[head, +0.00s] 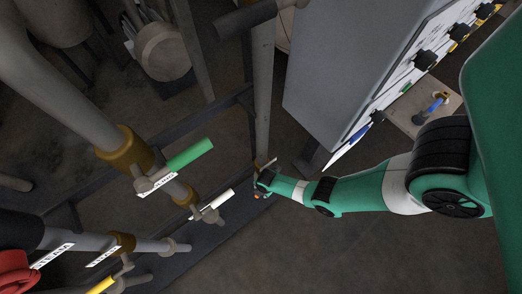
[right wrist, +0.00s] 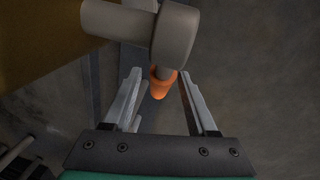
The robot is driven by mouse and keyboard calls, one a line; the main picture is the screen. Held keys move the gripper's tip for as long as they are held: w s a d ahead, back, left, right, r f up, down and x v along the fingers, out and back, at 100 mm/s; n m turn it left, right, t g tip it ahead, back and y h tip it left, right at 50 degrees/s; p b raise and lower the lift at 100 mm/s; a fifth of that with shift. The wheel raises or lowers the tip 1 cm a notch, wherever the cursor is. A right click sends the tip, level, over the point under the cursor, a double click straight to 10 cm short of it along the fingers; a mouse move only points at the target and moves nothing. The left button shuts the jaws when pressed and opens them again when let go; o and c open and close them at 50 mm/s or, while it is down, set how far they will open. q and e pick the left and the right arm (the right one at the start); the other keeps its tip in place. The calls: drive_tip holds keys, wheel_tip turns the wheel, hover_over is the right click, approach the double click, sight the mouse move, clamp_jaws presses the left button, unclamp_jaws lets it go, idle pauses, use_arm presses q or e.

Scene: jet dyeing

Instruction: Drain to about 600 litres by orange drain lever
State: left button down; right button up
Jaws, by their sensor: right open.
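The orange drain lever (right wrist: 161,84) shows in the right wrist view as a short orange grip below a grey valve body (right wrist: 175,38). My right gripper (right wrist: 158,76) is open, with one finger on each side of the orange grip and visible gaps between. In the head view my right gripper (head: 263,181) is low beside an upright grey post, with only a tiny orange patch (head: 257,196) near its tip. The rest of the lever is hidden there. My left gripper is not in view.
A green-handled valve (head: 190,154) and a white-handled valve (head: 218,201) are on pipes left of my right gripper. A yellow handle (head: 101,286) and red wheel (head: 12,272) are at lower left. A grey control cabinet (head: 345,70) stands above my right arm.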

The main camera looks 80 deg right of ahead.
drive_tip(key=shift+f, duration=0.15)
drive_tip(key=shift+c, duration=0.2)
clamp_jaws()
idle(1.2)
